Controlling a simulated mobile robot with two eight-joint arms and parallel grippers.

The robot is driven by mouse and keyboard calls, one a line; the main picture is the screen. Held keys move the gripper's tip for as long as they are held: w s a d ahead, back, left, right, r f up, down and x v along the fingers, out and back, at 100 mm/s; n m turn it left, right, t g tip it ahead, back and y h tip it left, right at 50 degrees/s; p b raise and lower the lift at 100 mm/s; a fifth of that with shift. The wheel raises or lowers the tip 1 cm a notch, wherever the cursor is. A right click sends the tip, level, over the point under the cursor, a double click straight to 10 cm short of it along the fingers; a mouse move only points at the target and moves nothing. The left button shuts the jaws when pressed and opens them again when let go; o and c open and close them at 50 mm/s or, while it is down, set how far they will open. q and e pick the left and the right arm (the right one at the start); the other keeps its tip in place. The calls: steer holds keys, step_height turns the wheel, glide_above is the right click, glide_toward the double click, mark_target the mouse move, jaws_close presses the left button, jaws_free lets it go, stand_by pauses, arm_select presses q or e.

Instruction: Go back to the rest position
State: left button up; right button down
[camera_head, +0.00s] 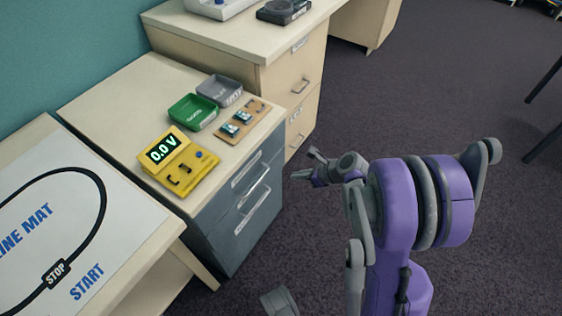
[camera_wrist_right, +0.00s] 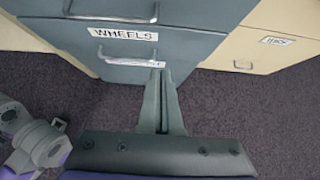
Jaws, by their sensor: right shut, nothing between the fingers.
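My right gripper (camera_head: 303,171) is in front of the grey drawer cabinet (camera_head: 228,232), over the floor and apart from the cabinet. In the right wrist view its two fingers (camera_wrist_right: 162,78) are together with nothing between them, pointing at the drawer fronts. My right arm is bent, with its purple links at the right of the head view. I cannot make out my left gripper; a grey part of my body shows at the bottom edge.
On the cabinet stand a yellow meter (camera_head: 176,166) reading 0.0 V, a green tray (camera_head: 193,111), a grey tray (camera_head: 219,89) and a small board (camera_head: 241,121). A line mat (camera_head: 120,232) lies at left. Beige drawers (camera_head: 292,88) stand behind. The floor at right is open.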

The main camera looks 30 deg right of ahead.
steer(key=shift+s+r, duration=0.1)
steer(key=s+a+r+n+g+h, duration=0.25)
steer(key=s+a+n, duration=0.6)
steer(key=n, duration=0.75)
steer(key=s+a+r+n+g+h, duration=0.1)
steer(key=s+a+r+n, duration=0.3)
steer(key=s+a+n, duration=0.85)
arm_select(q)
step_height(320, 180, up, 22)
steer(key=w+t+p, duration=0.1)
steer(key=p, duration=1.8)
steer(key=shift+w, duration=0.35)
arm_select(e)
steer(key=w+d+r+n, duration=0.1)
steer(key=w+d+r, duration=0.1)
steer(key=r, duration=0.9)
steer(key=w+d+r+n, duration=0.2)
steer(key=w+r, duration=0.1)
steer(key=r, duration=0.8)
steer(key=shift+d+t, duration=0.2)
steer(key=shift+t, duration=0.15)
arm_select(q)
steer(key=shift+s, duration=0.15)
arm_select(e)
steer(key=shift+s+r, duration=0.1)
steer(key=shift+s, duration=0.05)
